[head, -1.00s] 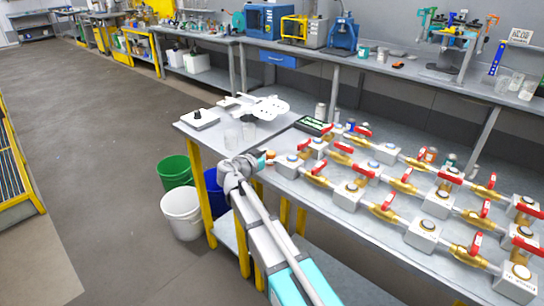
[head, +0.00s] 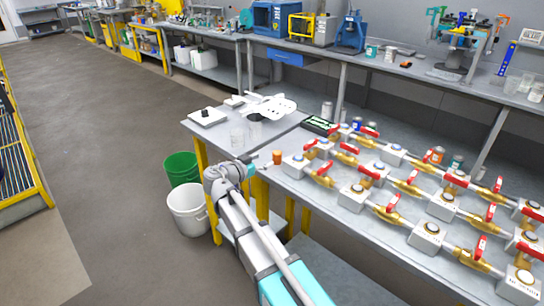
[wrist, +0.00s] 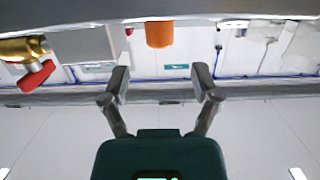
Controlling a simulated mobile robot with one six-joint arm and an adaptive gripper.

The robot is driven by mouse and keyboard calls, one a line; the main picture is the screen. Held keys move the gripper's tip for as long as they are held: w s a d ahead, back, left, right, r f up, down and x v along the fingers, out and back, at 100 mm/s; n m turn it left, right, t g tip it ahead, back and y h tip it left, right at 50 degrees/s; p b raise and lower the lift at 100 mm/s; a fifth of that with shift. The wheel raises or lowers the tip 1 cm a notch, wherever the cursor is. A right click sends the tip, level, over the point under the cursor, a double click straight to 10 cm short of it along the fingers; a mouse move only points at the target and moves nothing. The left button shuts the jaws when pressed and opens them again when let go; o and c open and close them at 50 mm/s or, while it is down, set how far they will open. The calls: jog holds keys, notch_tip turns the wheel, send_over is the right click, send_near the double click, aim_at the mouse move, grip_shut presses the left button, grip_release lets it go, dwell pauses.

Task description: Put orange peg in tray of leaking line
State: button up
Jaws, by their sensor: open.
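An orange peg (head: 277,157) stands upright at the near left edge of the valve bench. In the wrist view, which is upside down, the orange peg (wrist: 160,34) shows beyond the fingers, roughly centred between them. My gripper (wrist: 161,80) is open and empty, with a gap between its tips and the peg. In the head view my gripper (head: 256,162) is just left of the peg, low beside the bench edge. Rows of pipe with red-handled brass valves (head: 348,158) and white blocks (head: 352,197) run across the bench. I cannot tell which line leaks.
A dark tray with green-white contents (head: 320,124) lies at the back of the bench. A green bucket (head: 181,168) and a white bucket (head: 188,208) stand on the floor.

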jog(key=shift+v, duration=2.4)
jog(key=shift+p, duration=0.3)
